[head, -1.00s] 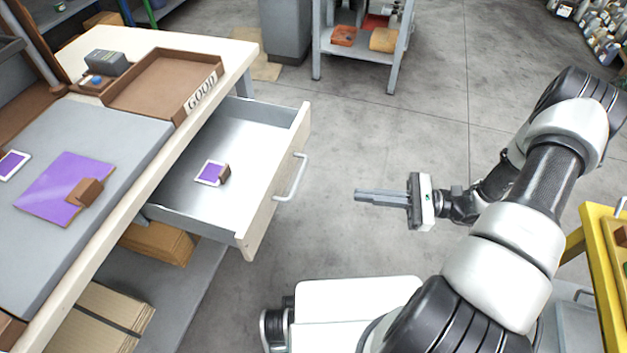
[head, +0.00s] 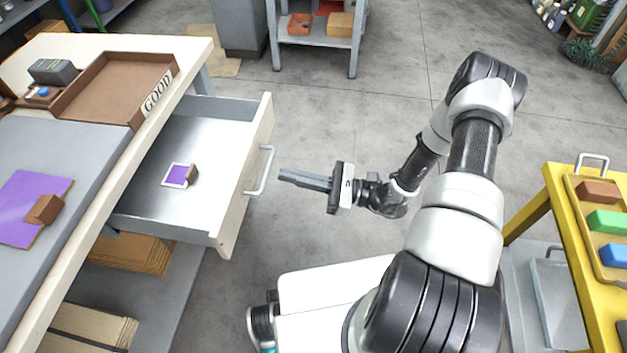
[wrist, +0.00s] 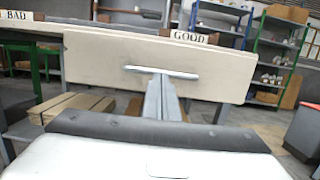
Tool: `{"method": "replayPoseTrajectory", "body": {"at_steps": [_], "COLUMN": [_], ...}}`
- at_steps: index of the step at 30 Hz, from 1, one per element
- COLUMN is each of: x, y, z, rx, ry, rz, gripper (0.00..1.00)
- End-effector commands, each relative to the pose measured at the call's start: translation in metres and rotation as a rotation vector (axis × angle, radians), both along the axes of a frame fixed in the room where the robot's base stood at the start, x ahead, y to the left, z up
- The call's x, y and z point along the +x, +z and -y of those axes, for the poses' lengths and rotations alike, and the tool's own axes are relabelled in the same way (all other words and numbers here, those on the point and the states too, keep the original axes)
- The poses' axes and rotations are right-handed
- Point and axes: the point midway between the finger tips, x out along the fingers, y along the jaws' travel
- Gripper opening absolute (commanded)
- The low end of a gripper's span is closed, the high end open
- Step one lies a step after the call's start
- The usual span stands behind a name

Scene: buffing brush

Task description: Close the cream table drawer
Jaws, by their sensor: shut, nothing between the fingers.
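The cream table drawer (head: 247,190) stands pulled out from the workbench, its front panel facing my arm. A metal bar handle (head: 263,170) is on that front. Inside the grey drawer lie a small purple-and-white card (head: 177,175) and a small brown block (head: 193,175). My gripper (head: 281,175) is shut and empty, its fingers pointing at the handle with a small gap in the head view. In the wrist view the drawer front (wrist: 100,62) spans the picture, and the fingertips (wrist: 163,78) appear just below the handle (wrist: 160,72); exact contact cannot be told.
The bench top (head: 190,50) holds a brown tray marked GOOD (head: 115,85) and a purple sheet (head: 30,205). Cardboard (head: 130,252) sits on the shelf below. A yellow rack (head: 555,200) with coloured blocks stands at right. The floor beyond the drawer is clear.

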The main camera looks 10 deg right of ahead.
Motion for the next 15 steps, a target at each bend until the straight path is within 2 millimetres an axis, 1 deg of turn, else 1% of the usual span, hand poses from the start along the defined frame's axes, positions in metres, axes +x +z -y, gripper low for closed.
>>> {"method": "replayPoseTrajectory", "body": {"at_steps": [1, 6, 15], "x": [0.002, 0.006, 0.007], "y": [0.001, 0.003, 0.004], "z": [-0.006, -0.017, -0.018], "rx": [-0.001, -0.001, -0.001], "ry": [0.002, 0.001, 0.000], "rz": [0.000, 0.000, 0.000], "gripper": [0.00, 0.00, 0.00]}}
